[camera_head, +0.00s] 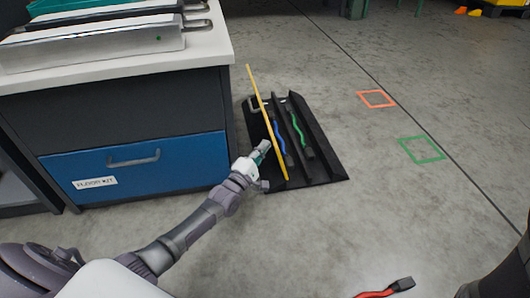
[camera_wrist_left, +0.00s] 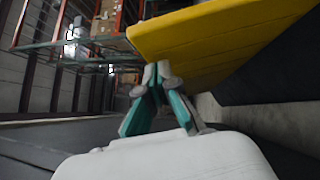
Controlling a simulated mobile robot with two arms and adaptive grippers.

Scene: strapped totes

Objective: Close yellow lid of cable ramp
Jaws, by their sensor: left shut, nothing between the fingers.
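The black cable ramp (camera_head: 325,168) lies on the floor beside the blue-drawer cabinet. Its yellow lid (camera_head: 264,118) stands up on edge, seen nearly edge-on, so the channels are open. A blue cable (camera_head: 279,138) and a green cable (camera_head: 297,128) lie in the channels. My left gripper (camera_head: 263,150) is shut and empty, at the lid's left side near its lower half. In the left wrist view the yellow lid (camera_wrist_left: 205,38) fills the upper right, just beyond the fingertips (camera_wrist_left: 157,72); I cannot tell whether they touch it. My right gripper is not in view.
The cabinet (camera_head: 130,150) with a labelled blue drawer stands close on the left, with metal trays on top. A red cable (camera_head: 385,291) lies on the floor at the bottom. Orange (camera_head: 376,99) and green (camera_head: 421,150) floor outlines lie right of the ramp, where the floor is clear.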

